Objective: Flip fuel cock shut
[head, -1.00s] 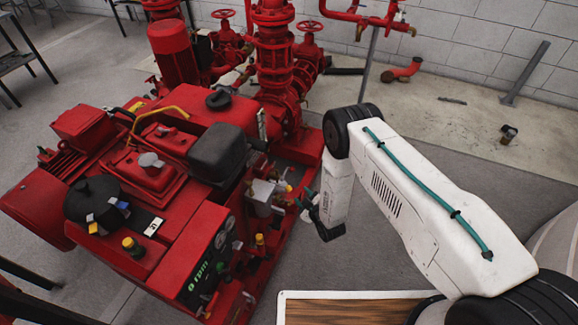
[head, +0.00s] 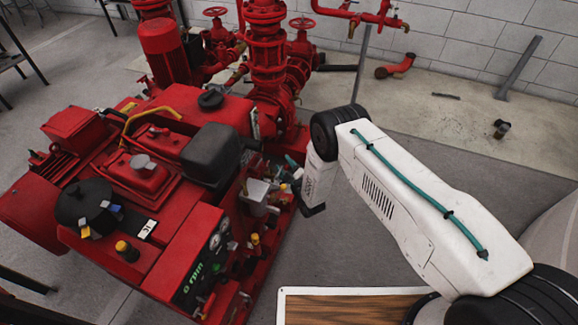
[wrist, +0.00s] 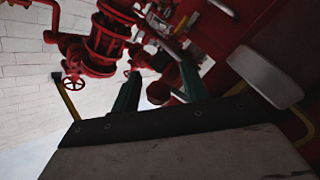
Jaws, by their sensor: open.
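The red pumpset (head: 190,125) fills the left of the head view. A small fitting with a yellow part (head: 255,239) sits low on the pumpset's right side. I cannot tell which small fitting is the fuel cock; the wrist link and clutter hide part of that area.
A black tank (head: 210,153) and a gauge panel (head: 205,262) stand left of my gripper. Red vertical pipework (head: 268,60) rises behind. A wooden board with a white edge (head: 345,291) lies at the front. The grey floor right of the pumpset is open.

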